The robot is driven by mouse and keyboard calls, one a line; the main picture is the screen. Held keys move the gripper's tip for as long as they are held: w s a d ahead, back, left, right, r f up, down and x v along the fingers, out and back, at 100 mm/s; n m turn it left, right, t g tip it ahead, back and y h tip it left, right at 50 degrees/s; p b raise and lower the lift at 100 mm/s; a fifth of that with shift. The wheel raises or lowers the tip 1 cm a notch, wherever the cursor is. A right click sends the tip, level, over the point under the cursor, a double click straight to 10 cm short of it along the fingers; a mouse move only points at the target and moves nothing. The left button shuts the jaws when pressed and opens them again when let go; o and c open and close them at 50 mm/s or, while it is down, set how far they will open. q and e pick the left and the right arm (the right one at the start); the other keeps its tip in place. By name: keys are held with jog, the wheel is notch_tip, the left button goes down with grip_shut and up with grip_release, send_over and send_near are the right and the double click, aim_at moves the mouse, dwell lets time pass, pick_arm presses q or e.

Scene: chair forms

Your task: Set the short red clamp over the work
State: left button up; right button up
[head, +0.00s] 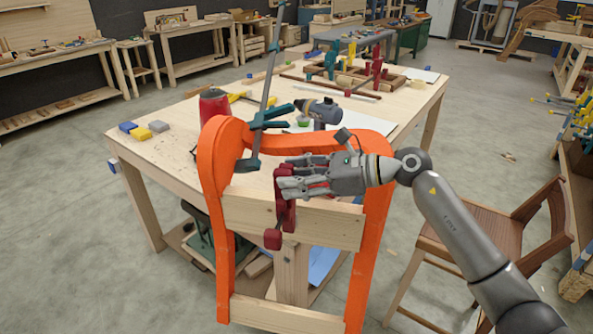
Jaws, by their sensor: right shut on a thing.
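The short red clamp (284,212) is in my right gripper (293,181), which is shut on it. The clamp hangs at the front of the work, an orange chair form (219,190) with pale wooden crosspieces, and overlaps the upper crosspiece (335,223). I cannot tell whether the clamp touches the wood. A long teal clamp (266,118) with a grey bar stands tilted at the form's upper left. My left gripper is not in view.
The form stands before a wooden workbench (175,115). On the bench are a red container (213,104), a drill (320,109), sanding blocks (141,133) and more clamps at the back. A wooden chair (500,235) stands to the right. Open floor lies left.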

aim_at(287, 203)
jog(key=shift+f+b, duration=2.35)
jog(key=shift+f, duration=0.2)
